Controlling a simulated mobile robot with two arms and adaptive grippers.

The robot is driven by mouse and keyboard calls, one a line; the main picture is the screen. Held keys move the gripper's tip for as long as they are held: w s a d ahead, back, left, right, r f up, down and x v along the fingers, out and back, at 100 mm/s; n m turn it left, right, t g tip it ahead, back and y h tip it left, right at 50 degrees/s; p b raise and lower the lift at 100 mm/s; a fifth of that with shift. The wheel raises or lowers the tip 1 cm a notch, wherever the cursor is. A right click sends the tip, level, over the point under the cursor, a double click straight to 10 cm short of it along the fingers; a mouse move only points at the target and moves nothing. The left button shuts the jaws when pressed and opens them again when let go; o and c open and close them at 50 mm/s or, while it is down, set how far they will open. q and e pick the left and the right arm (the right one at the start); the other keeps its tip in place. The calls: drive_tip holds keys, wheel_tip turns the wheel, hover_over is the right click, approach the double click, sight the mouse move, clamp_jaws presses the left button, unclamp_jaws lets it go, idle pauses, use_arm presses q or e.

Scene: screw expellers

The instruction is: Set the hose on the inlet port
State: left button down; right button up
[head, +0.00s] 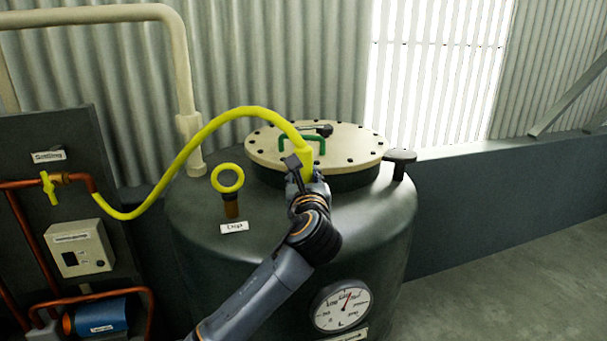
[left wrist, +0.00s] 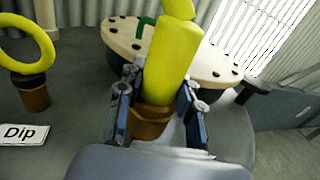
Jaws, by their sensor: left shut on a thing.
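The yellow hose (head: 240,112) runs from the copper pipe at the left, arches over the tank and comes down at its thick yellow end. My left gripper (head: 305,173) is shut on that end, in front of the tank's round lid. In the left wrist view the hose end (left wrist: 173,62) stands nearly upright, slightly tilted, between the fingers of the gripper (left wrist: 156,105). A brown collar (left wrist: 150,122) shows right below the yellow end. Whether it is the inlet port, and whether the hose is seated on it, I cannot tell. My right gripper is out of view.
The dark tank (head: 375,225) has a cream bolted lid (head: 262,150) with a green handle (head: 316,140). A yellow ring (head: 228,178) on a brown stub stands left of the gripper, behind the "Dip" label (head: 234,227). A gauge (head: 342,305) sits on the tank's front.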

use_arm(q)
drive_tip(key=shift+f, duration=0.25)
drive_tip(key=c, duration=1.2)
unclamp_jaws()
drive_tip(key=shift+o, duration=0.2)
drive_tip(key=shift+s, duration=0.1)
drive_tip(key=shift+s+p, duration=0.4)
drive_tip(key=shift+s, duration=0.1)
drive_tip(key=s+p, duration=0.4)
drive_tip(key=s, duration=0.6)
drive_tip(key=shift+d+p, duration=0.35)
drive_tip(key=shift+d, duration=0.05)
drive_tip(key=shift+f, duration=0.1)
